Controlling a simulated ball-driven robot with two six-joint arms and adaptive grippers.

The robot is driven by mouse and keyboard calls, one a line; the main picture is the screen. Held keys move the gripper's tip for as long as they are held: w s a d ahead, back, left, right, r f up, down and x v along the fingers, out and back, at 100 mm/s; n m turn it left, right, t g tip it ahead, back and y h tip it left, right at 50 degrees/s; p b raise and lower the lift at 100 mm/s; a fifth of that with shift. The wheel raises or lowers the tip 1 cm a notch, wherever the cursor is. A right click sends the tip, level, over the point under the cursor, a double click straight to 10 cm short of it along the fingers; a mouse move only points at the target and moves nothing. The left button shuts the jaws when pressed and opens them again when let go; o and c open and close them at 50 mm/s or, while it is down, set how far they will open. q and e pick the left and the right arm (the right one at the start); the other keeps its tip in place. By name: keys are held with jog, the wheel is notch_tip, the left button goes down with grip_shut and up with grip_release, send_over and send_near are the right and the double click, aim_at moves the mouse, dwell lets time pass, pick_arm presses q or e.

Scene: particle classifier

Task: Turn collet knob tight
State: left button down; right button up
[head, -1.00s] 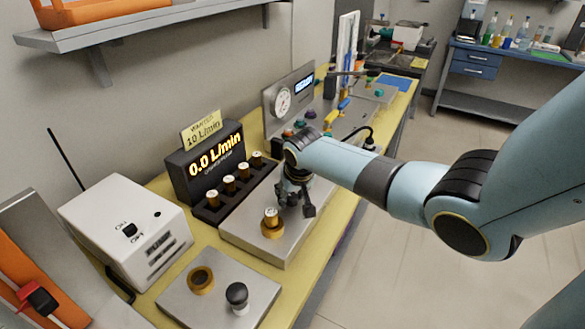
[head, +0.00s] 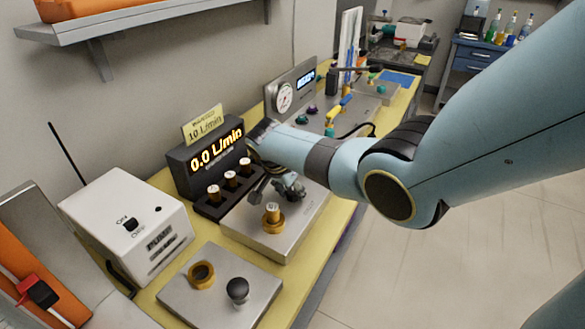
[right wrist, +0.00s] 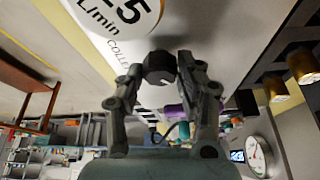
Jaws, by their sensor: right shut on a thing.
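The collet knob (right wrist: 160,68) is a dark, faceted knob on the steel plate, beside printed lettering that begins "COLLE". In the right wrist view it sits between the two fingertips of my right gripper (right wrist: 160,80), which is shut on it. In the head view my right gripper (head: 278,190) is low over the steel block (head: 290,238), and hides the knob there. A brass fitting (head: 272,215) stands upright in a brass ring on that block, just in front of the gripper. My left gripper is not in view.
A black display (head: 208,160) reading 0.0 L/min stands behind, with several brass nozzles in its rack. A white switch box (head: 130,225) is at left. A steel plate (head: 215,300) with a brass ring and black knob is in front. A gauge panel (head: 284,98) stands farther back.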

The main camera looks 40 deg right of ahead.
jog(key=m+b, duration=0.1)
jog(key=m+g+b, duration=0.1)
jog(key=m, duration=0.1)
jog(key=shift+w+f+m+g, duration=0.1)
jog(key=shift+w+m+g, duration=0.1)
jog(key=shift+m+g, duration=0.1)
jog(key=shift+m+g+y+b, duration=0.3)
jog(key=shift+m+g+b, duration=0.2)
jog(key=shift+m+b, duration=0.9)
jog(key=shift+m, duration=0.4)
jog(key=o, duration=1.1)
jog(key=shift+o, duration=0.2)
jog(key=v, duration=1.2)
